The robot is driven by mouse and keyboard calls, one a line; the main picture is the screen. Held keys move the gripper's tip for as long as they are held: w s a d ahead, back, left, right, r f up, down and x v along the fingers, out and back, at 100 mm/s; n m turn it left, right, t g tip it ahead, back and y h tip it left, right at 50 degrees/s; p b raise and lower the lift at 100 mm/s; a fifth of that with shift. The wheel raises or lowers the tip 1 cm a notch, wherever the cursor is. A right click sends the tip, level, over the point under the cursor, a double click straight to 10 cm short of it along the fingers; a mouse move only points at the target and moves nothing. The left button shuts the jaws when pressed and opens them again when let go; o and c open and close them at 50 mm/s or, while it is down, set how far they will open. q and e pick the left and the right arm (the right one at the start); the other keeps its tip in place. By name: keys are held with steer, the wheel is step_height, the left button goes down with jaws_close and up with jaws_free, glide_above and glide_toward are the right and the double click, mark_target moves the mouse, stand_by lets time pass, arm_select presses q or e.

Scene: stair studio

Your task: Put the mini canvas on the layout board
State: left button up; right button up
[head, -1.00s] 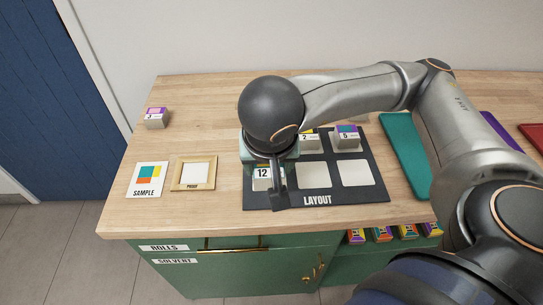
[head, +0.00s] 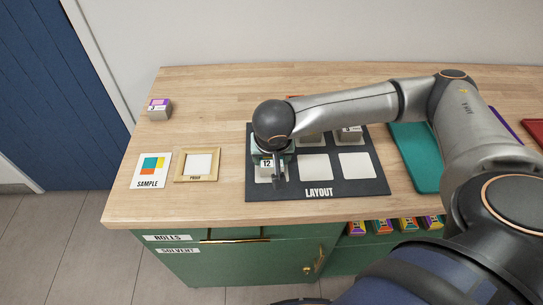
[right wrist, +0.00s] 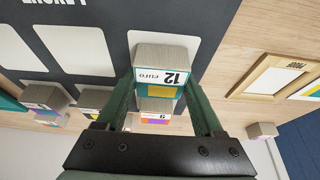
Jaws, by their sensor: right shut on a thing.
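The mini canvas is a small grey-sided block with a teal, yellow and white face marked 12 (head: 267,164). It is upright between the fingers of my right gripper (head: 277,168), at the front-left white square of the dark layout board (head: 350,188). In the right wrist view the canvas (right wrist: 161,73) sits between both green fingers (right wrist: 163,102), with part of the white square showing around it. Whether its base touches the board is hard to tell. My left gripper is not in view.
The front-middle (head: 315,167) and front-right (head: 356,166) squares are bare. Other blocks stand on the back row, including one (head: 350,133) at the right; my arm partly hides them. The proof frame (head: 214,169), sample card (head: 151,170) and a loose purple block (head: 158,109) lie left. A teal panel (head: 413,158) lies right.

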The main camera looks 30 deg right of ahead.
steer(key=shift+f+b, duration=0.2)
steer(key=shift+b, duration=0.1)
steer(key=o, duration=1.3)
steer(key=shift+r, duration=0.1)
steer(key=shift+o, duration=0.2)
steer(key=shift+a+r+p, duration=0.1)
steer(key=shift+r+p, duration=0.25)
steer(key=v, duration=1.1)
steer(key=shift+s+r, duration=0.2)
steer(key=shift+r, duration=0.05)
